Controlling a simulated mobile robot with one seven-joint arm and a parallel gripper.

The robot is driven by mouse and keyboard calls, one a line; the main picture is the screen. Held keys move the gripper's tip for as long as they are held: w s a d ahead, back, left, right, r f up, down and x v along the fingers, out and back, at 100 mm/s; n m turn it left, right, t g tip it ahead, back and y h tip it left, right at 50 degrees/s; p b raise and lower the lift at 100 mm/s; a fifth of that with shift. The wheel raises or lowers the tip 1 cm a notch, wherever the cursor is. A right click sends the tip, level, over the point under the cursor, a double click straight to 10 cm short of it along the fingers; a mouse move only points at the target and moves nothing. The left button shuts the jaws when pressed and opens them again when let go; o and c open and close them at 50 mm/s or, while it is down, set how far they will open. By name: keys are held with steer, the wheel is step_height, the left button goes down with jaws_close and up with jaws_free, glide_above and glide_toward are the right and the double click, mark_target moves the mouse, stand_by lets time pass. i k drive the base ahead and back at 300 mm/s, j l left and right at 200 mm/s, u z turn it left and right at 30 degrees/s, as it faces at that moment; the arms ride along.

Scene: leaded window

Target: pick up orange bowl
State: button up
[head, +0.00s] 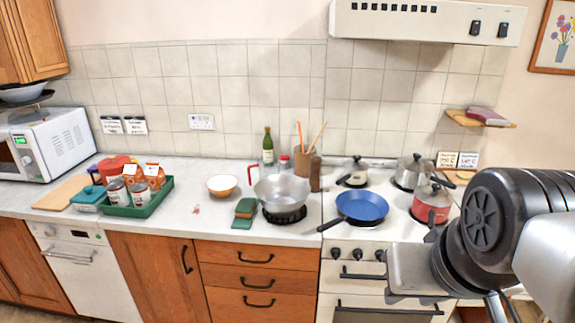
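The orange bowl (222,186) sits upright on the light countertop, left of a large metal pan. Its outside is orange, its inside is pale, and it looks empty. My gripper (408,275) is at the lower right, in front of the stove and well to the right of the bowl. It is apart from the bowl. Its fingers are not clear enough to tell whether they are open or shut.
A metal pan (282,191) and a green sponge-like item (244,210) stand close right of the bowl. A green tray (146,210) with cans and packets is to the left. A blue frying pan (361,206) and pots are on the stove. Counter around the bowl's front-left is clear.

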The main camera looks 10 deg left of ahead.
mark_target(222, 186)
steer(key=i+j, duration=0.25)
steer(key=j, duration=0.2)
steer(key=i+j, duration=0.25)
steer(key=j, duration=0.15)
steer(key=i+j, duration=0.25)
steer(key=j, duration=0.2)
steer(key=i+j, duration=0.25)
steer(key=j, duration=0.15)
steer(key=i+j, duration=0.25)
steer(key=j, duration=0.2)
steer(key=i+j, duration=0.3)
steer(key=j, duration=0.1)
